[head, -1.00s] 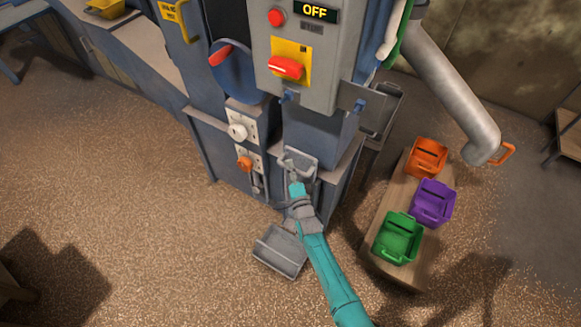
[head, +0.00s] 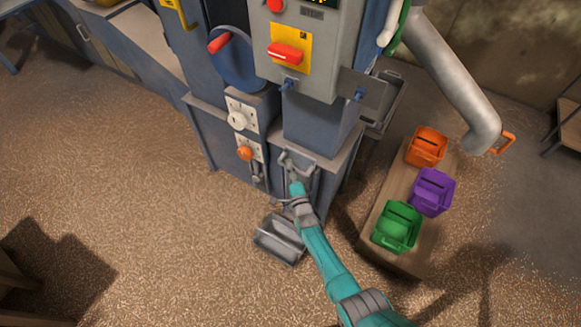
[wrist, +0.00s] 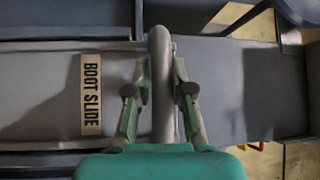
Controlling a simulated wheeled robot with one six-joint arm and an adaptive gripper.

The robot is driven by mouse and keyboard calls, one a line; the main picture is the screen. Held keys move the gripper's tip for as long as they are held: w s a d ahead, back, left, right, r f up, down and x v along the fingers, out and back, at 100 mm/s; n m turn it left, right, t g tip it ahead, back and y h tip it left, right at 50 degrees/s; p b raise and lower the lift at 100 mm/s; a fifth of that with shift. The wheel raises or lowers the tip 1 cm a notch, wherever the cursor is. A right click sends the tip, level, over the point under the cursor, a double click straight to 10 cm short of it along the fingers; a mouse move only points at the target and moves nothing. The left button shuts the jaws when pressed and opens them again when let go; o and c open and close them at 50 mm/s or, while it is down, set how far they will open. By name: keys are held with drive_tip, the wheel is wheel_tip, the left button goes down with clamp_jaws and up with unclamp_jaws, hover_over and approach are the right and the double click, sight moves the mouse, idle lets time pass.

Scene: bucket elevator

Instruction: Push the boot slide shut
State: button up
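The boot slide (wrist: 45,95) is a grey plate with a cream "BOOT SLIDE" label in the wrist view. Its grey bar handle (wrist: 160,90) crosses upright between my fingers. In the head view the handle (head: 285,158) shows at the low front of the blue elevator casing, with little of the plate visible. My gripper (wrist: 161,75) has its fingers either side of the bar, their tips drawn in close against it. In the head view my gripper (head: 294,178) and teal arm partly hide the slide.
A grey open tray (head: 280,238) sits on the floor below the slide. Orange (head: 426,147), purple (head: 433,192) and green (head: 397,226) buckets stand on a plank at right. An orange knob (head: 244,153) is left of the handle.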

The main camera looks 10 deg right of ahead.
drive_tip(key=o, duration=0.3)
drive_tip(key=shift+f, duration=0.25)
drive_tip(key=shift+o, duration=0.2)
drive_tip(key=shift+r, duration=0.1)
drive_tip(key=s+f, duration=0.1)
drive_tip(key=s, duration=1.1)
drive_tip(key=shift+f, duration=0.3)
